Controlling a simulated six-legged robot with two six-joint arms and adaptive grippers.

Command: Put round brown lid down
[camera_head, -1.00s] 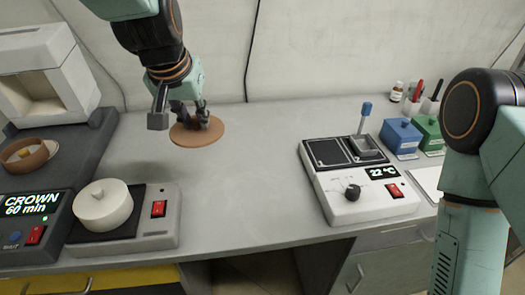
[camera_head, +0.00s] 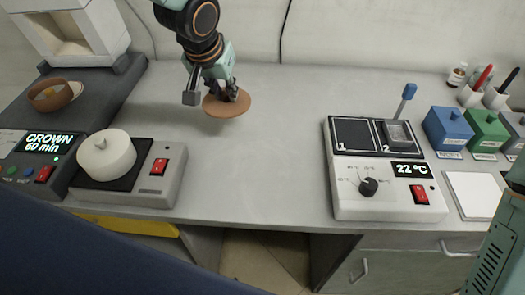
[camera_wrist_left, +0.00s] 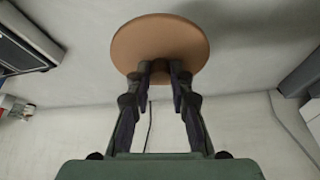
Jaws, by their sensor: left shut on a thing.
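The round brown lid (camera_head: 227,103) is a flat disc at the far middle-left of the bench in the head view. My left gripper (camera_head: 229,93) is shut on its upper side, at the middle. In the left wrist view the lid (camera_wrist_left: 160,46) shows as a brown disc at the tips of my left gripper's fingers (camera_wrist_left: 160,68). The head view does not clearly show whether the lid touches the bench or is just above it. My right gripper is out of view; only part of my right arm shows at the right edge.
A brown bowl (camera_head: 56,95) stands by the white furnace at left. A white lidded pot (camera_head: 107,155) sits on a heater with a red switch. A two-slot hot block (camera_head: 385,170) and blue (camera_head: 447,128) and green (camera_head: 484,131) boxes stand at right. The middle of the grey bench (camera_head: 265,165) is clear.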

